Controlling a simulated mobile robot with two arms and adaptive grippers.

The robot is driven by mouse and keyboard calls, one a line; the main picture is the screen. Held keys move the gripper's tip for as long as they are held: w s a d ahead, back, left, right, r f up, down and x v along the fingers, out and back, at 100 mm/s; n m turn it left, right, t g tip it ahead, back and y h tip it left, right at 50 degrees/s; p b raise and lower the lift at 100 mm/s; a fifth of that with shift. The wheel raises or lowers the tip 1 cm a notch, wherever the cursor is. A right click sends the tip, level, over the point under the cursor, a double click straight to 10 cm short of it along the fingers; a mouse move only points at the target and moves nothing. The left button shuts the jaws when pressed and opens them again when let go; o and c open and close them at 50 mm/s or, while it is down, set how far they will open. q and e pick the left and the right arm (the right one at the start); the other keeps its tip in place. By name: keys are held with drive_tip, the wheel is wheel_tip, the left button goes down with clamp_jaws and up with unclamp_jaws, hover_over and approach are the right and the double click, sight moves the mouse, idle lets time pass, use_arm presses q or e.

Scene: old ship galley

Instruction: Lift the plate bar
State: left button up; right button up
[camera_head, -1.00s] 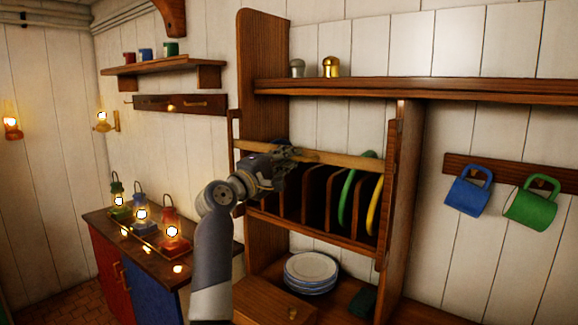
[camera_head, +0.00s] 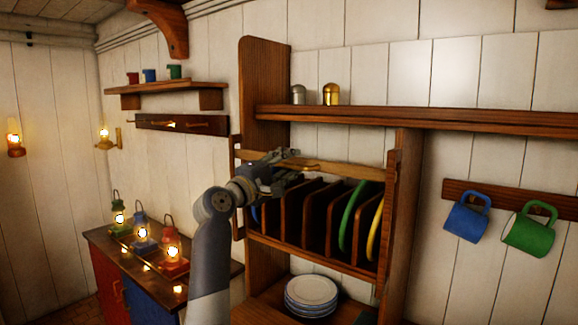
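The plate bar (camera_head: 345,171) is a light wooden bar across the front of the plate rack (camera_head: 320,255), near the rack's upper part. My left gripper (camera_head: 287,160) is at the bar's left half, its fingers around the bar; it hides part of the bar. Behind and below the bar, a green plate (camera_head: 346,232) and a yellow plate (camera_head: 374,235) stand upright between dark dividers. A blue plate edge (camera_head: 256,214) shows at the left, partly behind my arm. My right gripper is not in view.
A shelf (camera_head: 430,117) with two shakers runs above the rack. A stack of plates (camera_head: 311,292) sits below it. Blue (camera_head: 462,225) and green mugs (camera_head: 530,237) hang at the right. Lit lanterns (camera_head: 141,232) stand on the cabinet at the left.

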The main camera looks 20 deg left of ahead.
use_arm(q)
drive_tip(key=shift+f, duration=0.2)
drive_tip(key=shift+f, duration=0.1)
drive_tip(key=v, duration=1.2)
drive_tip(key=shift+r, duration=0.25)
